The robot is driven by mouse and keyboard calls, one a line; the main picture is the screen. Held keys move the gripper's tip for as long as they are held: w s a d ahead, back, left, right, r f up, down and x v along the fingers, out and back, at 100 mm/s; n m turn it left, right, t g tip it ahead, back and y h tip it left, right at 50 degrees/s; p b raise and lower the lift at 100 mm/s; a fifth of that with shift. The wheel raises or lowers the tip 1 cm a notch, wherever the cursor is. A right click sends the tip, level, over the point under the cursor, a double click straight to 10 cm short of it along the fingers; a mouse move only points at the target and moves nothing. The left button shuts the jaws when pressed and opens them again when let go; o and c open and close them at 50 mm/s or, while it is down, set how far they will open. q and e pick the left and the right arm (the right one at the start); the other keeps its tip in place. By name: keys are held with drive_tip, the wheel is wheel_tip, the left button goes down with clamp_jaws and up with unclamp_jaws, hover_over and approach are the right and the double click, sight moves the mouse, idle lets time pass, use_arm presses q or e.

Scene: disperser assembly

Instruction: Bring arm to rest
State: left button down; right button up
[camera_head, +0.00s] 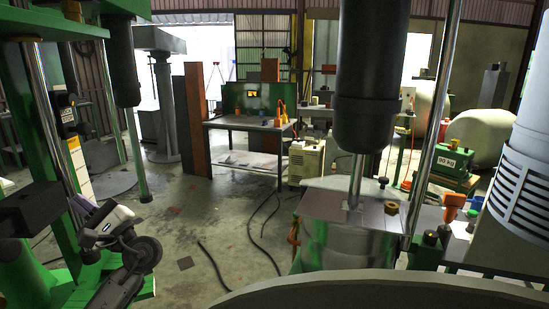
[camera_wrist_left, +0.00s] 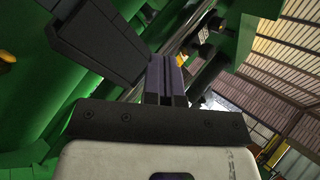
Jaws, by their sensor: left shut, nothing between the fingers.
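The green frame also fills the left of the left wrist view (camera_wrist_left: 40,100). My right gripper does not show.
A dark cylinder and shaft (camera_head: 372,70) hang over a metal vessel (camera_head: 345,215) at centre right. A large pale rim (camera_head: 380,290) crosses the bottom. A workbench (camera_head: 245,126) stands farther back. Open floor with cables (camera_head: 225,235) lies between the left frame and the vessel.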

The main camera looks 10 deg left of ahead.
use_arm(q)
drive_tip(key=s+d+f+n+t+h+p, duration=0.3)
drive_tip(key=d+f+t+h, duration=0.45)
drive_tip(key=d+h, duration=0.35)
drive_tip(key=s+d+f+n+t+h+p, duration=0.25)
drive_tip(key=d+f+t+h, duration=0.35)
drive_tip(key=d+f+h, duration=0.35)
drive_tip(key=s+d+f+n+g+h+p, duration=0.1)
drive_tip(key=s+d+f+g+h+p, duration=0.15)
drive_tip(key=s+f, duration=0.5)
drive_tip(key=s+d+f+g+h+p, duration=0.1)
drive_tip(key=s+d+f+g+p, duration=0.2)
drive_tip(key=s, duration=0.8)
drive_tip(key=s+d+f+n+g+h+p, duration=0.1)
drive_tip(key=s+d+f+g+h+p, duration=0.2)
drive_tip(key=s+f, duration=0.5)
wheel_tip(320, 180, up, 39)
drive_tip(key=s+a+g+y+p, duration=0.1)
drive_tip(key=s+p, duration=0.1)
drive_tip(key=p, duration=3.6)
drive_tip(key=shift+a+f, duration=0.15)
drive_tip(key=shift+a, duration=0.1)
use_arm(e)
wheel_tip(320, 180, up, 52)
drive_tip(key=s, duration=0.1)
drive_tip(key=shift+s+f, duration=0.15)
